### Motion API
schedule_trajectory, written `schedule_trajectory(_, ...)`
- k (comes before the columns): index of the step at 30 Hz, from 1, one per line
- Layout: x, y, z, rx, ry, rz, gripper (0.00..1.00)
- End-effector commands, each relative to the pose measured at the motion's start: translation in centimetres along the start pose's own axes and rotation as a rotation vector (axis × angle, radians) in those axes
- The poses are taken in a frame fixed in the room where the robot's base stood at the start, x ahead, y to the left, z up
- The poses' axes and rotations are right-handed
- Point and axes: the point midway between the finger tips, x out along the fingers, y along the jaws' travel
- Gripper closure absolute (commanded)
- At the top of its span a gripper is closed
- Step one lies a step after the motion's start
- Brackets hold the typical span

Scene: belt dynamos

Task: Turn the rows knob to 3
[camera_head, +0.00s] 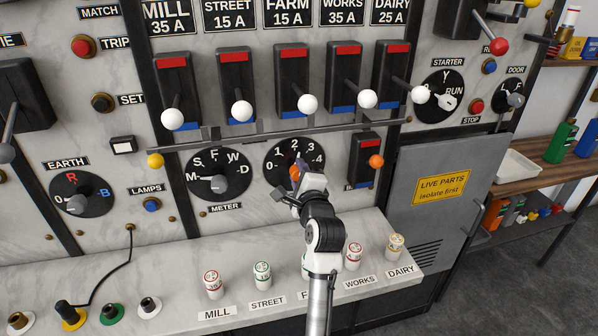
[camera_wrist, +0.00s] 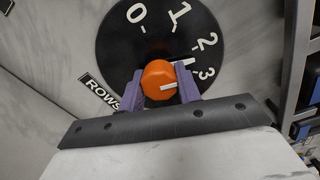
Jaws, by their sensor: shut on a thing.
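The rows dial (camera_head: 276,158) is a black disc numbered 0 to 4 in the head view. Its orange knob (camera_head: 295,173) is mostly hidden behind my gripper there. In the wrist view the knob (camera_wrist: 156,76) sits between the two purple fingers of my gripper (camera_wrist: 160,85), which are shut on it from both sides. The white line on the knob's face points right, roughly toward the 3. A short white mark also shows on the dial just above the right finger. The 4 is hidden in the wrist view, and the ROWS label (camera_wrist: 128,102) is partly covered.
The meter dial (camera_head: 219,174) is close left of the rows dial. A grey bar (camera_head: 270,134) and several white-knobbed levers are above. A small orange-knobbed switch (camera_head: 376,161) is close right. Several labelled fuses stand on the ledge below, near my arm.

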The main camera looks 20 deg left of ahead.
Motion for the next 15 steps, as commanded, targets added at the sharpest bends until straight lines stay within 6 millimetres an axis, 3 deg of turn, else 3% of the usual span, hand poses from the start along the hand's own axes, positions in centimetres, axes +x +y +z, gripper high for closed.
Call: schedule_trajectory(15,0.01,0.2,0.04,0.38,0.0,0.002,0.89)
